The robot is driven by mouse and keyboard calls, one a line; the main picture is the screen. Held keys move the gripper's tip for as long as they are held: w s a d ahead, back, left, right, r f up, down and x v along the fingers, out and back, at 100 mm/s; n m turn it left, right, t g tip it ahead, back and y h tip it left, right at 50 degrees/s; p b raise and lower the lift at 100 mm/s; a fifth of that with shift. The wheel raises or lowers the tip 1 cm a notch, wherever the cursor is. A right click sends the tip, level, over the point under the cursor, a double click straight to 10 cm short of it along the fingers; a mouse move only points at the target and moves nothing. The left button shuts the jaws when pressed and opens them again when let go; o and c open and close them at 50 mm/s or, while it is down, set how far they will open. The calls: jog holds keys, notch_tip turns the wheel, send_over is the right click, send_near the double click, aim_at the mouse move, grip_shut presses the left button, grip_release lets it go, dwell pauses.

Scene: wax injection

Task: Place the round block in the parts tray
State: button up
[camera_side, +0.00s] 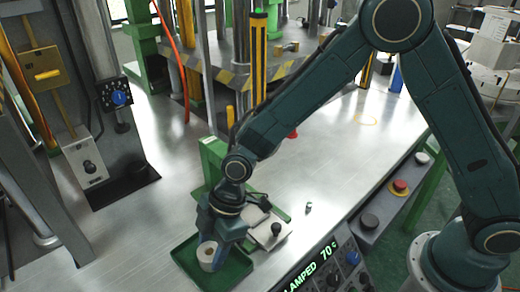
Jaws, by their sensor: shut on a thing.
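The round block (207,254) is a short pale cylinder with a dark spot at its centre. My gripper (212,258) is shut on it and points downward. The parts tray (242,263) is a shallow green tray at the front left of the metal table. My gripper and the block show over the tray's area. I cannot tell from this one view whether the block touches the tray floor. My gripper's body covers part of the tray's back side.
A control panel (335,270) lies along the front edge, with a red button (400,186) further right. The table's middle is mostly clear.

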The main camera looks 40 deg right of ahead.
jog(key=shift+f, duration=0.15)
jog(key=o, duration=1.1)
jog(key=v, duration=1.2)
